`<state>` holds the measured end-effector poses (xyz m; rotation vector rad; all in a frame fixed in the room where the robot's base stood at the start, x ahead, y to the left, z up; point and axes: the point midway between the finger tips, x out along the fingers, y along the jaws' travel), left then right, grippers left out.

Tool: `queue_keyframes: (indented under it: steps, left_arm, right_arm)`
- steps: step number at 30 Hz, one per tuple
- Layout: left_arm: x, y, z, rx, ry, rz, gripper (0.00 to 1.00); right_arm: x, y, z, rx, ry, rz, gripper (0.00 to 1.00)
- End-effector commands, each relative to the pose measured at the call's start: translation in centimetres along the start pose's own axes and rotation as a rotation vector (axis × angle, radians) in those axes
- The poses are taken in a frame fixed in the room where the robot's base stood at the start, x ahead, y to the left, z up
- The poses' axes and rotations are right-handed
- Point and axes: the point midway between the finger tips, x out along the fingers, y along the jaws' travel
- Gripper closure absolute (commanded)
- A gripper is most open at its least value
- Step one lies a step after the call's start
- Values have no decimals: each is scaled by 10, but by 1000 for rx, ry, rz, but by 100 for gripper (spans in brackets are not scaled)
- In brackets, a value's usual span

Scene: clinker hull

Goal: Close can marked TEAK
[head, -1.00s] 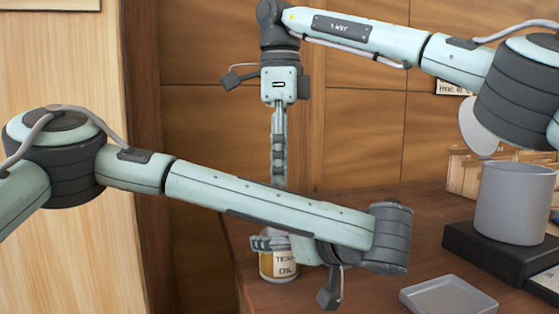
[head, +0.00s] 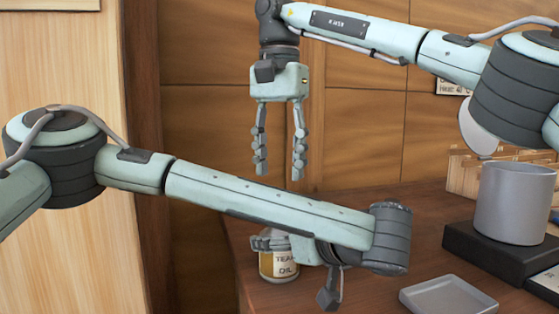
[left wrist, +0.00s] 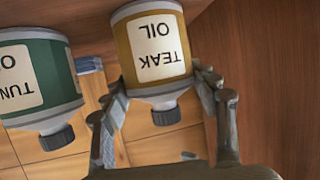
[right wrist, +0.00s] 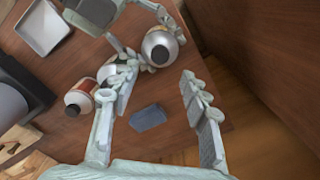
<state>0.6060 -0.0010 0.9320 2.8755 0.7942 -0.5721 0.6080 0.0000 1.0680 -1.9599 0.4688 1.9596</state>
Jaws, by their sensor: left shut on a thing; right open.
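The TEAK OIL can (head: 284,268) stands on the table near its left edge, partly behind my left arm. My left gripper (head: 265,243) is shut around its body. In the left wrist view the can (left wrist: 157,45) appears upside down, with a yellow-brown body, silver shoulder and dark cap (left wrist: 166,116) on its neck. I cannot tell how tight the cap is. My right gripper (head: 280,172) is open and empty, pointing down above the can and apart from it. The right wrist view shows the can's silver top (right wrist: 158,45) beyond the open fingers.
A green TUNG can (left wrist: 38,80) stands beside the TEAK can. A red and white can (right wrist: 81,94) and a blue-grey block (right wrist: 148,117) are on the table. A grey tray (head: 449,297) and a grey pot (head: 514,205) on a black base are at right.

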Motion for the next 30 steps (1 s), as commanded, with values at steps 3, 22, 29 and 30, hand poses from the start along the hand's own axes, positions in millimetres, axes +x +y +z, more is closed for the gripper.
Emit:
queue_keyframes:
  steps: [3,22,29,30]
  left_arm:
    - [0,0,0,0,0,0,100]
    - [0,0,0,0,0,0,100]
    - [0,0,0,0,0,0,100]
    - [0,0,0,0,0,0,100]
  right_arm:
    - [6,0,0,0,0,2,54]
    - [80,1,0,2,-1,2,54]
    - [81,0,0,2,-1,1,54]
    - [81,0,0,2,-1,1,54]
